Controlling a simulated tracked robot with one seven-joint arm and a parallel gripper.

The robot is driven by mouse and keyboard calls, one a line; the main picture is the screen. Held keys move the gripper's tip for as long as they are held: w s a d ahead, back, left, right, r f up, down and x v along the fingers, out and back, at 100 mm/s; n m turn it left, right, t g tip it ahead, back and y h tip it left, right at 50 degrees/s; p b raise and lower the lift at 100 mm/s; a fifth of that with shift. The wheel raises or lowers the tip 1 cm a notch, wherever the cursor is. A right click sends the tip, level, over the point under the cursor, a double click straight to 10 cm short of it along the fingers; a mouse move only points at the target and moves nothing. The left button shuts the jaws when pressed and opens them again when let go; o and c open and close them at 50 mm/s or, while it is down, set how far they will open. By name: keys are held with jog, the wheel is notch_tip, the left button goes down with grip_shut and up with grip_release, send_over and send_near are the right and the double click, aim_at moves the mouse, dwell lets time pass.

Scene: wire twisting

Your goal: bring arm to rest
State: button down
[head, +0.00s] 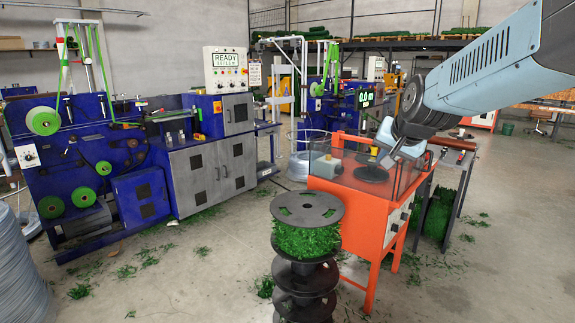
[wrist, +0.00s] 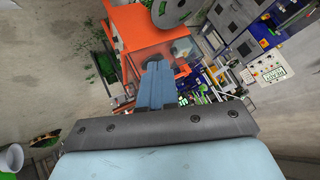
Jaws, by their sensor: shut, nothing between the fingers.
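My arm reaches in from the upper right in the head view. My gripper (head: 386,160) hangs above the right part of the orange machine (head: 347,198), tilted down and to the left. In the wrist view my gripper (wrist: 157,66) shows as two blue-grey fingers lying together, with nothing between them. Behind the fingertips in that view is the orange machine (wrist: 128,28). I cannot tell the exact gap between the fingers and the machine's clear guard.
A stack of dark spools with green wire (head: 307,240) stands in front of the orange machine. A blue machine (head: 85,150) and a grey cabinet (head: 212,170) with a READY panel (head: 226,69) stand at left. Green scraps litter the otherwise open floor (head: 190,270).

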jog(key=s+f+n+g, duration=0.1)
jog(key=s+f+n, duration=0.1)
jog(key=s, duration=0.9)
jog(key=s+f+n+g, duration=0.2)
jog(key=s+n, duration=0.1)
jog(key=s, duration=0.8)
jog(key=shift+d+h, duration=0.3)
jog(key=shift+h, duration=0.1)
